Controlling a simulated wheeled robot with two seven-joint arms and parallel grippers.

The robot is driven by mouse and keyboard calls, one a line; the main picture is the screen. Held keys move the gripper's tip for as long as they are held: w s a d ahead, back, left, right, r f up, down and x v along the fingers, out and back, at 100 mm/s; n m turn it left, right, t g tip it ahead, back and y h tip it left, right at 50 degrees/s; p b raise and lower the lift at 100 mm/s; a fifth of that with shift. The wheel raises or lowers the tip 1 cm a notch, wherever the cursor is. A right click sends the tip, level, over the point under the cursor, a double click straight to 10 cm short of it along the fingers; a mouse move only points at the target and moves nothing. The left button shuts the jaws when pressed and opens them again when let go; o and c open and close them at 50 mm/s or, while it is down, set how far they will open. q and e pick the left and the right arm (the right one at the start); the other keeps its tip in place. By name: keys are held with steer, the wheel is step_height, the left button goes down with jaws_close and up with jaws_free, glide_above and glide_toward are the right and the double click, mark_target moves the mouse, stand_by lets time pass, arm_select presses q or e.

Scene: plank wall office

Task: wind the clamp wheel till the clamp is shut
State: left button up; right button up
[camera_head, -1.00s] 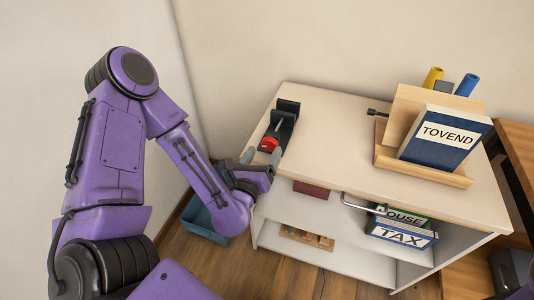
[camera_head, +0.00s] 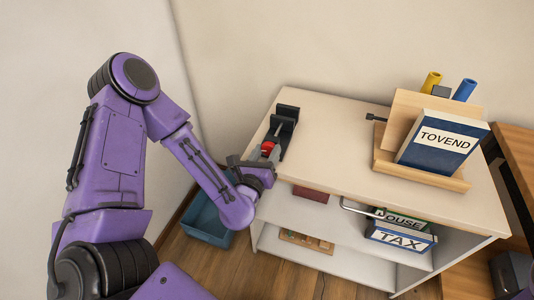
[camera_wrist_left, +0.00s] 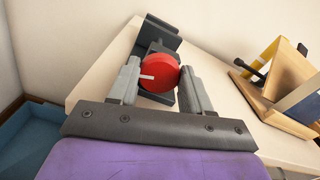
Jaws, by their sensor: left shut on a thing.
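The clamp (camera_head: 285,124) is a dark grey vise at the left end of the cream cabinet top. Its red wheel (camera_wrist_left: 160,72) faces me in the left wrist view, with a pale mark on its left part; in the head view the wheel (camera_head: 267,147) is partly covered by my gripper. My left gripper (camera_head: 266,155) is shut on the red wheel, one finger on each side of it, as the left wrist view (camera_wrist_left: 161,82) shows. The clamp's jaws are partly hidden behind the wheel in the wrist view. My right gripper is not in view.
A wooden holder (camera_head: 432,177) with a blue TOVEND book (camera_head: 437,139) stands at the right of the cabinet top (camera_head: 337,135). Binders (camera_head: 400,238) sit on a shelf below. A blue bin (camera_head: 206,224) is on the floor at left. The middle of the top is clear.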

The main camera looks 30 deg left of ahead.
arm_select(q)
steer(key=m+b, duration=0.1)
steer(key=m, duration=0.2)
steer(key=shift+d, duration=0.1)
steer(key=shift+m+b, duration=0.45)
steer(key=shift+m, duration=1.25)
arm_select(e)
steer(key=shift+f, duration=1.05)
arm_select(q)
steer(key=o, duration=1.1)
steer(key=shift+c, duration=0.2)
